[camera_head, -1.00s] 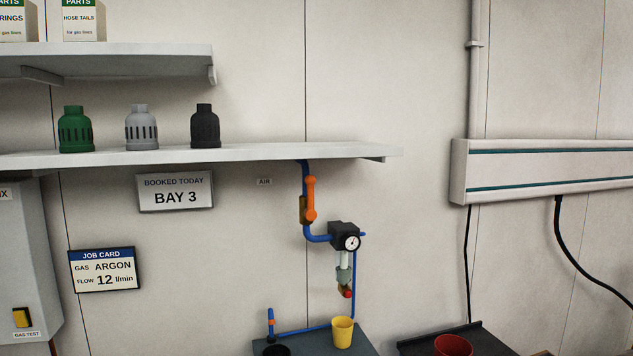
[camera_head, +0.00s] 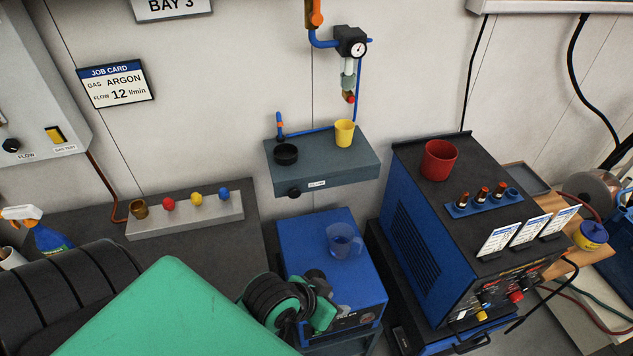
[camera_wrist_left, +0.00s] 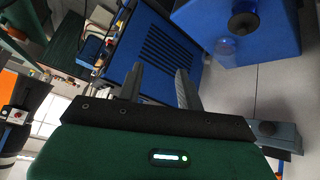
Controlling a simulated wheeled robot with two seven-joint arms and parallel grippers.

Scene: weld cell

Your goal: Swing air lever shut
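The air lever (camera_head: 316,14) is orange and sits on the blue pipe at the top edge of the head view, where its upper part is cut off. My left arm comes in low in the head view, and its green and black wrist is over the front of a blue cabinet, well below the lever and apart from it. The fingers are hard to make out there. In the left wrist view my left gripper (camera_wrist_left: 158,80) has its two grey fingers spread, with nothing between them. The lever does not show in that view. My right gripper is in neither view.
A black regulator with a gauge (camera_head: 352,42) hangs below the lever. The blue cabinet (camera_head: 300,240) bears a clear cup (camera_head: 343,241). A blue welding machine (camera_head: 415,265) stands right.

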